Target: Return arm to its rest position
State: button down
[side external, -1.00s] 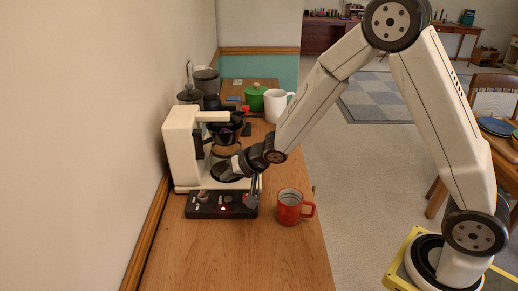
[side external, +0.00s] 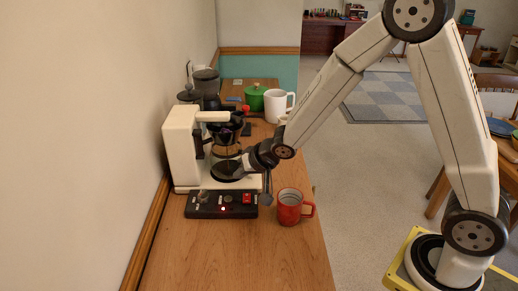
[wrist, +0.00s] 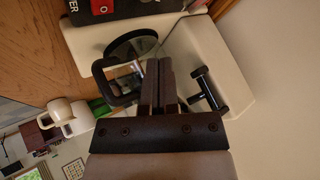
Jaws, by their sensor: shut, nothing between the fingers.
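My gripper (side external: 268,194) hangs just right of the coffee maker (side external: 181,150), near the right end of its black control panel (side external: 213,212). The wrist view shows its two dark fingers (wrist: 158,82) pressed together, with nothing between them. The forearm slopes up and right from the wrist to a high elbow. The panel has a red switch (side external: 246,198) and a small glowing red light (side external: 223,209).
A red mug (side external: 289,207) stands right of my gripper near the counter's edge. A dark grinder (side external: 206,82) stands by the wall. The counter's front is clear.

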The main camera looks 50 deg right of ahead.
jog(key=s+d+r+n+g+h, duration=0.1)
jog(key=s+d+n+g, duration=0.1)
jog(key=s, duration=0.7)
jog(key=s+d+r+n+g+h, duration=0.1)
jog(key=s+d+n+g, duration=0.1)
jog(key=s, duration=0.8)
jog(key=shift+s+d+g, duration=0.2)
jog(key=shift+d+g, duration=0.5)
